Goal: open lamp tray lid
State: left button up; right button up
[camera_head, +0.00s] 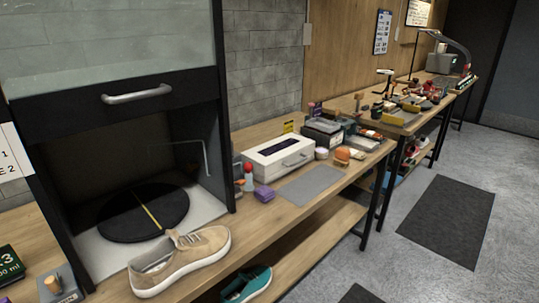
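A white box (279,158) with a dark panel on top and a handle (295,160) on its front stands on the wooden bench, right of the dark cabinet. Its top looks closed. It may be the lamp tray, but no readable label confirms this. Neither of my grippers is in view.
The dark cabinet (118,108) has its glass front (110,45) raised over a black turntable (142,212). A tan sneaker (180,262) sits at the bench's front edge. Floor is clear at right.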

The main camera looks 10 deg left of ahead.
aim_at(289, 150)
jog(key=i+l+u, duration=0.2)
jog(key=u, duration=0.25)
jog(key=i+l+u, duration=0.3)
jog(key=u, duration=0.15)
